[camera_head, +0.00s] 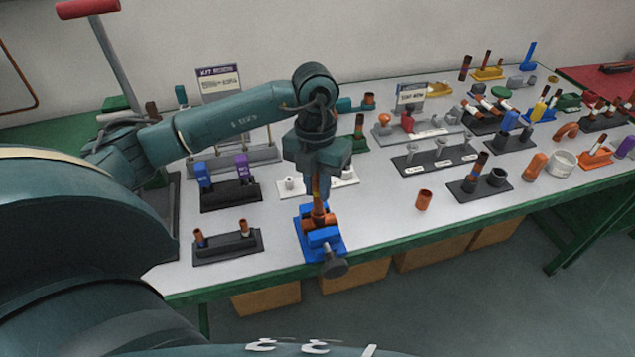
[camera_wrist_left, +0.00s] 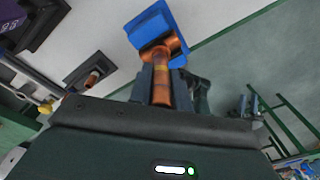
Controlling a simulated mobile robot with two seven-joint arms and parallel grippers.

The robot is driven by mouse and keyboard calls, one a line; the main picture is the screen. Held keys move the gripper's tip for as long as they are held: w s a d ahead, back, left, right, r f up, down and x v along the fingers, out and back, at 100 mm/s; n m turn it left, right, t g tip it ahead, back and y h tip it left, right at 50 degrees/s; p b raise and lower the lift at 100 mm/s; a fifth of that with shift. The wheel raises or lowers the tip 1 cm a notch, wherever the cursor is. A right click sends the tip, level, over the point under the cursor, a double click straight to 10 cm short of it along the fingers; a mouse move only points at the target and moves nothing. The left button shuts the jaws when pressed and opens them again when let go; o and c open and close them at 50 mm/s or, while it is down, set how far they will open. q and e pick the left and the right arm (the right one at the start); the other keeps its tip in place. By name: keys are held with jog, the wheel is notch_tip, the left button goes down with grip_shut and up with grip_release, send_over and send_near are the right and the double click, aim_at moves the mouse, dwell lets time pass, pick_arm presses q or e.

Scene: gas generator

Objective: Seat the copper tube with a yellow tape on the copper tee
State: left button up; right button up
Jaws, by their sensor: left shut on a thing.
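The copper tube with a yellow tape (camera_head: 318,204) stands upright between my left gripper (camera_head: 318,186) and the copper tee (camera_head: 312,225). My left gripper is shut on the tube from above. The tee is held in a blue vise (camera_head: 337,253) near the table's front edge. In the left wrist view the tube (camera_wrist_left: 161,88) runs from the fingers to the tee (camera_wrist_left: 168,49) in the vise (camera_wrist_left: 150,22). The tube's lower end meets the tee or lies right at its opening; how deep it sits I cannot tell. My right gripper is not in view.
A dark holder with short copper pieces (camera_head: 228,250) stands left of the vise. A loose copper fitting (camera_head: 424,199) stands to the right on bare table. A white block (camera_head: 345,178) is behind the vise, and a dark holder (camera_head: 470,191) with a copper tube is farther right.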

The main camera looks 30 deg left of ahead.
pick_arm(q)
jog(key=shift+f+b, duration=0.85)
jog(key=shift+f, duration=0.3)
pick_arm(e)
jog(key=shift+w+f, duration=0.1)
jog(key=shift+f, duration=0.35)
pick_arm(q)
jog(key=o, duration=0.9)
jog(key=shift+r, duration=0.1)
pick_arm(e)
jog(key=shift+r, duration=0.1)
pick_arm(q)
jog(key=shift+o, duration=0.2)
jog(key=shift+r, duration=0.35)
jog(key=r, duration=1.2)
jog(key=shift+w+a, duration=0.3)
jog(key=shift+a, duration=0.05)
jog(key=shift+r, duration=0.25)
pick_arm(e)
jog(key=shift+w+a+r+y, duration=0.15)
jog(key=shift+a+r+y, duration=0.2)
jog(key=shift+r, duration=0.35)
